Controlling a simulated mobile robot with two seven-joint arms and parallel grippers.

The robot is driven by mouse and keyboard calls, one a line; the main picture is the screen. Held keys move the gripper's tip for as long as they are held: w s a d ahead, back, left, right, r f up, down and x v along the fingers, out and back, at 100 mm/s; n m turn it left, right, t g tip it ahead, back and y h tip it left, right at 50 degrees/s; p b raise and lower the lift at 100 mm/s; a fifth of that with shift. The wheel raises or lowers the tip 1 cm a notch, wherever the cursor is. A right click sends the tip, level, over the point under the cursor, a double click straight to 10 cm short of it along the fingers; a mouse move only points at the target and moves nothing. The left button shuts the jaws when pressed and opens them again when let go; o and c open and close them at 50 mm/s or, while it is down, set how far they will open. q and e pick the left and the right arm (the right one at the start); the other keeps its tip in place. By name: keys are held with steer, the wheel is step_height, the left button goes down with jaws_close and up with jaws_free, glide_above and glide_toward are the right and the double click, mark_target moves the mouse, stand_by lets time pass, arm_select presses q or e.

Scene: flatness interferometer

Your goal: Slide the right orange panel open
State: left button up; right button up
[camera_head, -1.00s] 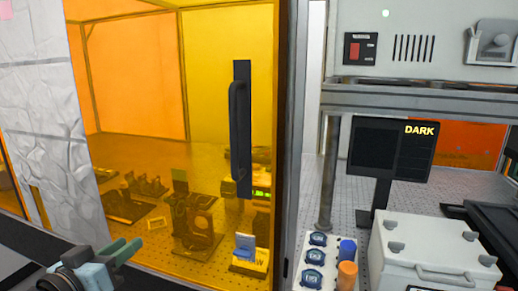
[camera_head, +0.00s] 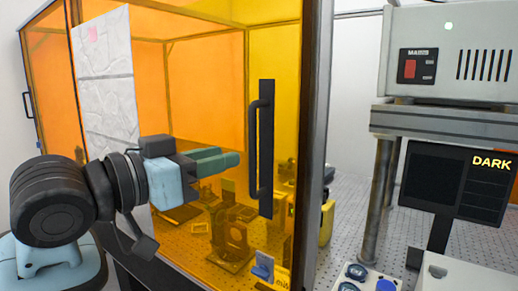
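The right orange panel (camera_head: 345,75) is not clearly separable from the frame, but the see-through orange-yellow front with a dark upright handle (camera_head: 266,150) fills the middle of the view. The handle stands near the panel's right edge, beside a dark frame post. My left gripper (camera_head: 228,160) reaches in from the left, in front of the panel. Its green fingers point right towards the handle, a short way left of it and not touching it. The two fingertips look parted, one partly behind the other, with nothing between them. My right gripper is out of view.
A crinkled silver sheet (camera_head: 105,75) covers part of the enclosure's left side. Optical mounts (camera_head: 236,240) stand inside on the perforated table. At right are a shelf post (camera_head: 380,195), a dark screen reading DARK (camera_head: 455,180) and a grey instrument box (camera_head: 465,50).

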mark_target(250, 150)
arm_select(q)
steer(key=shift+x, duration=3.9)
jaws_close()
